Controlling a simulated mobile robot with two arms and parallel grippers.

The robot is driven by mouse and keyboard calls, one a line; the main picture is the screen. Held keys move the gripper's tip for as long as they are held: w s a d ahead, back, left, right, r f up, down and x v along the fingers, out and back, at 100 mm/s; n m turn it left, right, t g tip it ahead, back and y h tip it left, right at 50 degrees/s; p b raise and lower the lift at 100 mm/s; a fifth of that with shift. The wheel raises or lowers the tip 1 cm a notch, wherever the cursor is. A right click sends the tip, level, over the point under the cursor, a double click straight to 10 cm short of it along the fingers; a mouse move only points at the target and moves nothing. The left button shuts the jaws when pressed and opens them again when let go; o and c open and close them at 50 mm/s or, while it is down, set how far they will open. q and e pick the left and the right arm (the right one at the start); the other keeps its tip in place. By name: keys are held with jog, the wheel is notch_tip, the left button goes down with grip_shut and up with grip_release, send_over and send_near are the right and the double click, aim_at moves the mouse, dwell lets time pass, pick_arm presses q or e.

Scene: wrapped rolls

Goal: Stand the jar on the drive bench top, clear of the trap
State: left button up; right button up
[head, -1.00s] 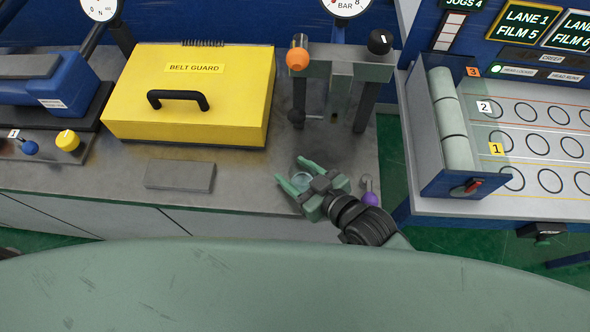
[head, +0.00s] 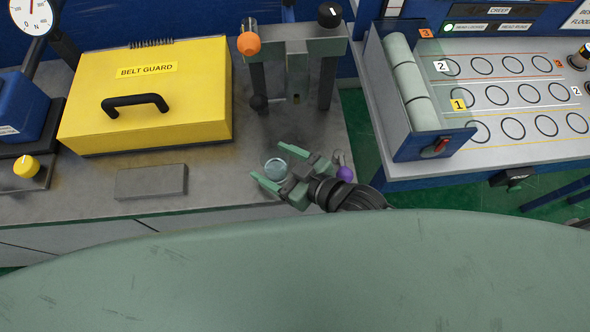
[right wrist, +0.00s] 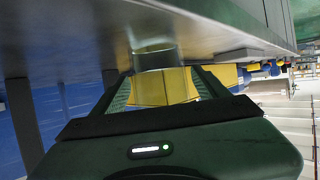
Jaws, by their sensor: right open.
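The jar (head: 275,167) is small, clear and glassy. It stands upright on the grey drive bench top (head: 225,190), near its front right part. My right gripper (head: 267,162) is open, its green fingers on either side of the jar, with a gap showing. In the right wrist view the jar (right wrist: 158,72) shows between and beyond the open fingers (right wrist: 160,88), with yellow seen through it. A flat grey plate (head: 151,181) lies on the bench to the left; I cannot tell whether it is the trap. My left gripper is out of view.
A yellow belt guard box (head: 150,95) fills the bench's back left. A post frame with an orange knob (head: 249,43) stands behind the jar. A purple knob (head: 345,173) is close to the right gripper. Bare bench lies between plate and jar.

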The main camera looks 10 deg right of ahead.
aim_at(285, 170)
jog(key=b+v, duration=0.1)
jog(key=v, duration=0.8)
jog(key=shift+s+d, duration=0.15)
jog(key=shift+s, duration=0.05)
dwell(0.8)
